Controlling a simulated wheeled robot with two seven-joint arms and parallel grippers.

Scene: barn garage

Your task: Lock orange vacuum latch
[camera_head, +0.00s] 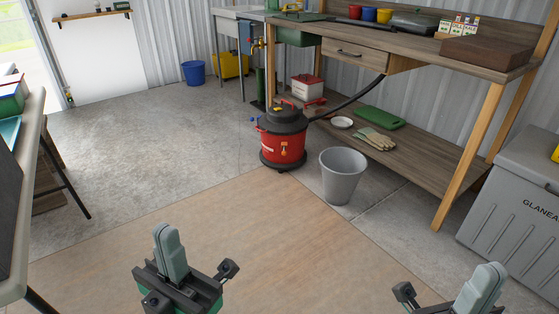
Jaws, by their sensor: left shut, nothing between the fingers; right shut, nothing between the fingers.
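A red shop vacuum (283,143) with a black lid stands on the concrete floor in front of the workbench. A small orange latch (284,140) shows on the front of its red drum; it is too small to tell whether it is locked. A black hose runs from the vacuum up toward the bench. My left gripper (165,235) is at the lower left over the brown mat, shut and empty, far from the vacuum. My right gripper (492,272) is at the lower right, shut and empty, also well apart from it.
A grey bucket (343,178) stands right beside the vacuum. The wooden workbench (480,135) and its lower shelf are behind it. A grey bin (510,225) is at the right, a table (32,175) at the left. The brown mat (230,230) in front is clear.

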